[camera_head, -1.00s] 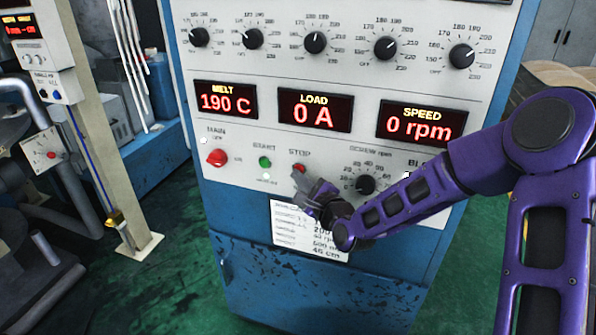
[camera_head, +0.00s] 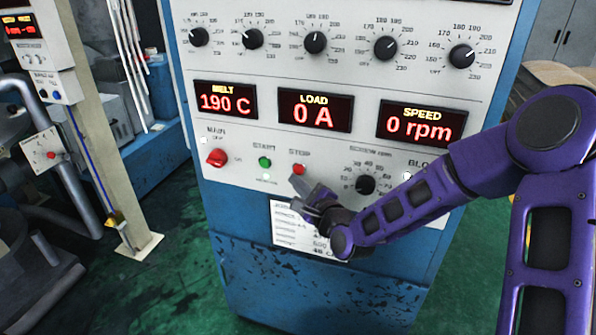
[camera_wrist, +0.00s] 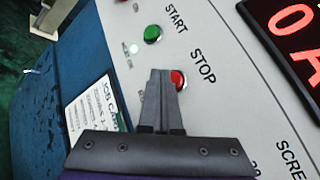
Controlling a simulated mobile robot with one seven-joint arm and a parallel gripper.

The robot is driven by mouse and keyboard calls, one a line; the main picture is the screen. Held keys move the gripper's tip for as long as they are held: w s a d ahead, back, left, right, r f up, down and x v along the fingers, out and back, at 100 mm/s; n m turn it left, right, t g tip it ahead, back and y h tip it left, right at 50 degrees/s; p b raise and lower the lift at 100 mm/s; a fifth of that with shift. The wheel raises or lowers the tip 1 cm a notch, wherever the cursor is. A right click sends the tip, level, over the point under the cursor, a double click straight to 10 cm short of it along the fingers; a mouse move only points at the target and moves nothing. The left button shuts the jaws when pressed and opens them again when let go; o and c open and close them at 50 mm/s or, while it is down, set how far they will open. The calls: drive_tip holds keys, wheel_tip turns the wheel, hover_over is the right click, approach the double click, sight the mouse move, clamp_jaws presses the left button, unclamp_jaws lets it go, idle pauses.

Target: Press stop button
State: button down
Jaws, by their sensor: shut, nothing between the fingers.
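The red stop button (camera_head: 299,169) sits on the control panel under the label STOP, right of the green start button (camera_head: 265,162). In the wrist view the red stop button (camera_wrist: 178,79) is partly hidden behind the fingertips, and the green start button (camera_wrist: 153,34) is clear. My gripper (camera_head: 298,184) is shut and empty, its tips just below the stop button in the head view. In the wrist view the closed fingertips (camera_wrist: 160,74) overlap the button's left edge. I cannot tell whether they touch it.
The red main switch (camera_head: 217,157) is left of the start button. The screw rpm knob (camera_head: 365,184) is close to the right of my gripper. A paper job card (camera_head: 290,232) is below. Displays read melt 190 C, load 0 A and speed 0 rpm.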

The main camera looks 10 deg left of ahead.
drive_tip(key=shift+s+a, duration=0.15)
drive_tip(key=shift+s, duration=2.2)
